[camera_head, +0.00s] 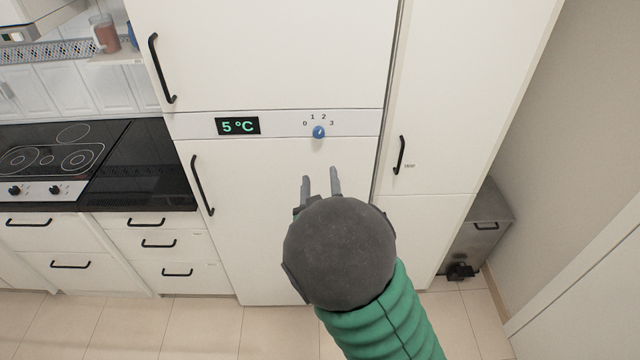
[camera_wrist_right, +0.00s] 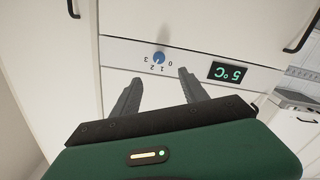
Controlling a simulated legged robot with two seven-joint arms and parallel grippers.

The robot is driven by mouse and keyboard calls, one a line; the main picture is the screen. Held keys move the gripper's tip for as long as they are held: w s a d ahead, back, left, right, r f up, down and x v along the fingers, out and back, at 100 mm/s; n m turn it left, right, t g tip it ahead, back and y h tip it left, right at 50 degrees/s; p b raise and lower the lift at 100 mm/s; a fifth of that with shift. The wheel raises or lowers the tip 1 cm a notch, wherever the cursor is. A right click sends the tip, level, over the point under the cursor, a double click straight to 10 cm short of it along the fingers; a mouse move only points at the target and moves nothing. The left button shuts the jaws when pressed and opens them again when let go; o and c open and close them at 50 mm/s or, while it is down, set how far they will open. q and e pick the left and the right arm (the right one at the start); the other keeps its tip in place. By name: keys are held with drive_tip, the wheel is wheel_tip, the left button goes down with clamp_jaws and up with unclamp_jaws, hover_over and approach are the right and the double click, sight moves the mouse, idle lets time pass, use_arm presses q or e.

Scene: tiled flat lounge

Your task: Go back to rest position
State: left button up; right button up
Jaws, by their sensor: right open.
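My right gripper (camera_head: 321,184) is in front of the white fridge (camera_head: 260,220), below the control strip, with its two fingers apart and nothing between them. In the right wrist view the open fingers of the right gripper (camera_wrist_right: 158,88) point toward the blue knob (camera_wrist_right: 159,57) and are apart from it. In the head view the blue knob (camera_head: 319,132) sits among the marks 0 to 3. A display (camera_head: 237,126) beside it reads 5 °C. My left gripper is not in view.
A counter with a black cooktop (camera_head: 50,158) and drawers (camera_head: 150,243) stands to the left. A tall white cabinet (camera_head: 455,100) is to the right, with a grey metal bin (camera_head: 480,228) beside it. Tiled floor (camera_head: 200,325) shows in front.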

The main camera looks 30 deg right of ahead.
idle(0.4)
drive_tip(key=s+a+f+g+y, duration=0.3)
drive_tip(key=a+f+y, duration=0.1)
drive_tip(key=a+f, duration=0.15)
drive_tip(key=s+a+f+g+y, duration=0.2)
drive_tip(key=a+f+g+y, duration=0.15)
drive_tip(key=f, duration=0.35)
drive_tip(key=s+a+f+g+y, duration=0.1)
drive_tip(key=s+a+g, duration=0.1)
drive_tip(key=s, duration=0.4)
drive_tip(key=s+a+f+n+g, duration=0.1)
drive_tip(key=s+a+g, duration=0.1)
drive_tip(key=s+g, duration=0.2)
drive_tip(key=s, duration=0.3)
drive_tip(key=shift+f+n+y, duration=0.2)
drive_tip(key=shift+n+y, duration=0.1)
drive_tip(key=shift+y, duration=0.05)
drive_tip(key=shift+s, duration=0.1)
